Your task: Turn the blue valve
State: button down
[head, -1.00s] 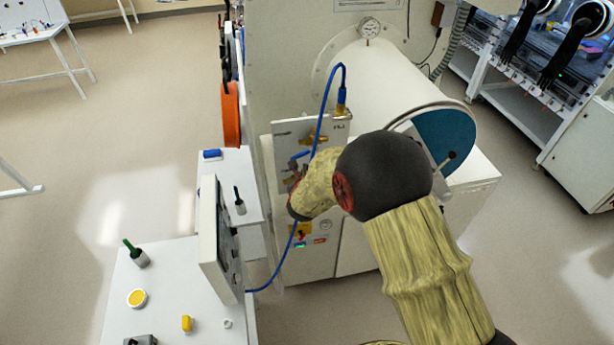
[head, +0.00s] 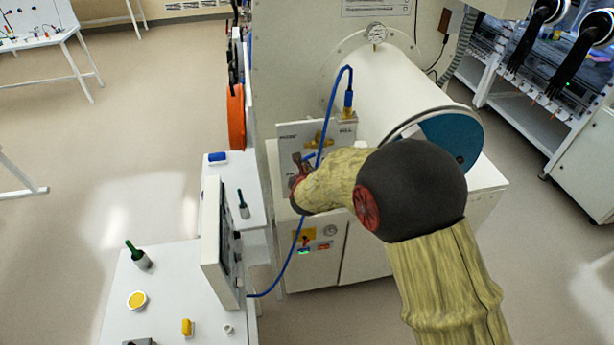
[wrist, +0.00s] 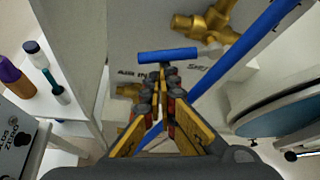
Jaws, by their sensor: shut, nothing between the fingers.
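The blue valve's bar handle (wrist: 168,55) lies nearly level across the wrist view, just beyond my fingertips. A small part of the blue handle (head: 309,157) shows in the head view, in front of the pale valve panel (head: 345,139). My gripper (wrist: 163,72) is shut, its fingertips together and empty, close below the handle's middle; whether they touch it I cannot tell. In the head view my gripper (head: 301,163) is at the panel's left part, and my wrist hides the panel's lower area.
A blue hose (wrist: 238,62) runs close to the right of the handle, with brass fittings (wrist: 205,22) behind it. The white antechamber cylinder (head: 385,85) with its blue door (head: 450,138) stands right. A white side table (head: 170,285) with small items is at lower left.

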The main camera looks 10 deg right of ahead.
jog(key=r+b, duration=0.1)
jog(key=b, duration=0.3)
jog(key=a+r+m+y+b, duration=0.1)
jog(key=b, duration=0.4)
jog(key=shift+r+y, duration=0.15)
jog(key=shift+y, duration=0.15)
